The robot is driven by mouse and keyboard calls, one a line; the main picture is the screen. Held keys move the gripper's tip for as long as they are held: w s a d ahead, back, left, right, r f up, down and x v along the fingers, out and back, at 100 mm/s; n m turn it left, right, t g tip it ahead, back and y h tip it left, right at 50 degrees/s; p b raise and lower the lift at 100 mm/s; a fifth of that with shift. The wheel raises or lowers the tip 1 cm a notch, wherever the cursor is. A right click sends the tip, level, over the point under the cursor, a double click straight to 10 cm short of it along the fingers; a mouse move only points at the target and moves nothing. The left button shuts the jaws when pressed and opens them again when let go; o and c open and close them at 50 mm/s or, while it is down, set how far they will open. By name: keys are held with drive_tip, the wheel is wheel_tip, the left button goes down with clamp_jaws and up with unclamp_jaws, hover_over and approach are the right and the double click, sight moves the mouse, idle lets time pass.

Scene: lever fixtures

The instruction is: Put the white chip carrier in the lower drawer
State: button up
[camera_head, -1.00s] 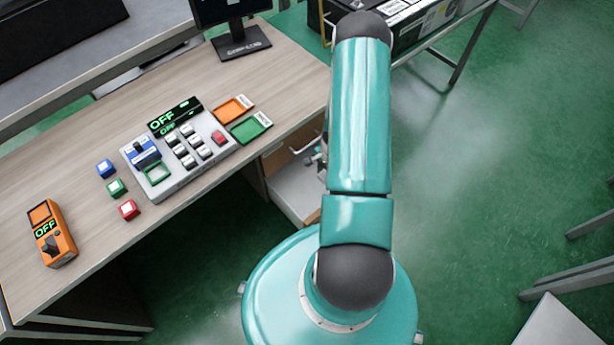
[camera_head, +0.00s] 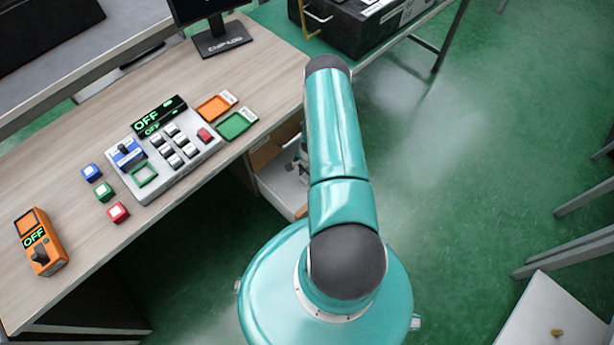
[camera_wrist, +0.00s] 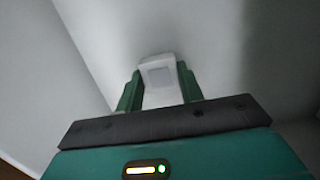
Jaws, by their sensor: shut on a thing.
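The white chip carrier (camera_wrist: 158,82) is a small pale block with a greyer square on its face. My gripper (camera_wrist: 160,88) is shut on it, with one green finger on each side. Behind it in the wrist view are plain pale surfaces (camera_wrist: 85,85) meeting at an edge, apparently drawer walls or floor. Whether the carrier touches them I cannot tell. In the head view an open pale drawer (camera_head: 278,188) stands out below the desk's right end. My arm hides part of this drawer and most of the gripper.
The desk (camera_head: 75,150) holds a grey button panel (camera_head: 172,165), an orange switch box (camera_head: 41,243), several small coloured blocks and an orange and a green tray (camera_head: 236,124). A black case (camera_head: 365,25) stands behind.

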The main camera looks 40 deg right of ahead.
drive_tip(key=shift+s+f, duration=0.15)
drive_tip(key=shift+f, duration=0.25)
drive_tip(key=o, duration=1)
drive_tip(key=shift+o, duration=0.2)
drive_tip(key=shift+d+r, duration=0.15)
drive_tip(key=shift+r, duration=1.15)
drive_tip(key=shift+d+r, duration=0.2)
drive_tip(key=shift+r, duration=1.1)
drive_tip(key=shift+d+r, duration=0.15)
drive_tip(key=shift+r, duration=1.15)
